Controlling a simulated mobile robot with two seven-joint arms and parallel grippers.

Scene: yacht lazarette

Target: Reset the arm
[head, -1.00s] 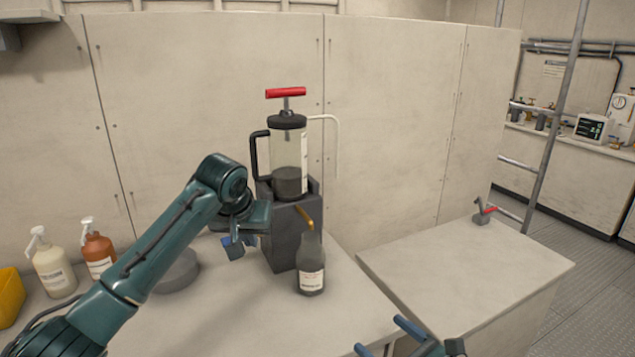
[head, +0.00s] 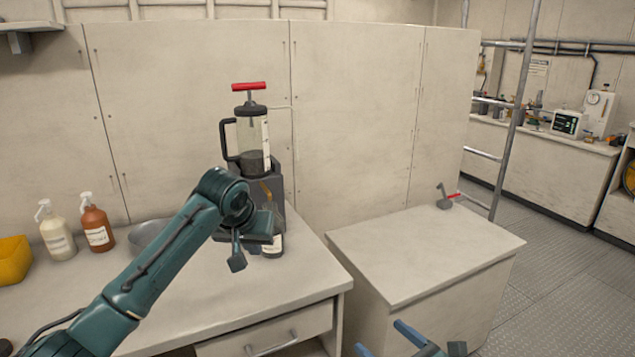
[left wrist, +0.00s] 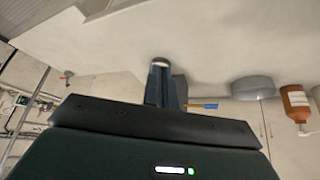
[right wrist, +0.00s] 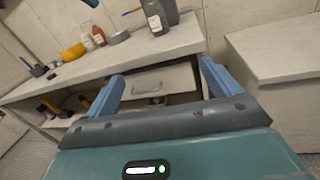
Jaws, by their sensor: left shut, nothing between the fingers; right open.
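My left arm reaches in from the left in the head view. Its gripper (head: 238,262) hangs above the counter, in front of the pump stand, shut and empty. It partly hides a dark labelled bottle (head: 272,244). In the left wrist view its fingers (left wrist: 165,88) are together. My right gripper (head: 380,337) is low at the bottom edge of the head view, in front of the cabinets. In the right wrist view its blue fingers (right wrist: 160,80) are wide apart with nothing between them; a drawer front shows beyond.
A hand pump (head: 252,140) with a red handle stands behind the left gripper. Two pump-top bottles (head: 97,225), a grey bowl (head: 150,238) and a yellow bin (head: 14,262) are at left. A lower cabinet top (head: 425,250) at right is mostly clear, with a small red-handled lever (head: 446,200).

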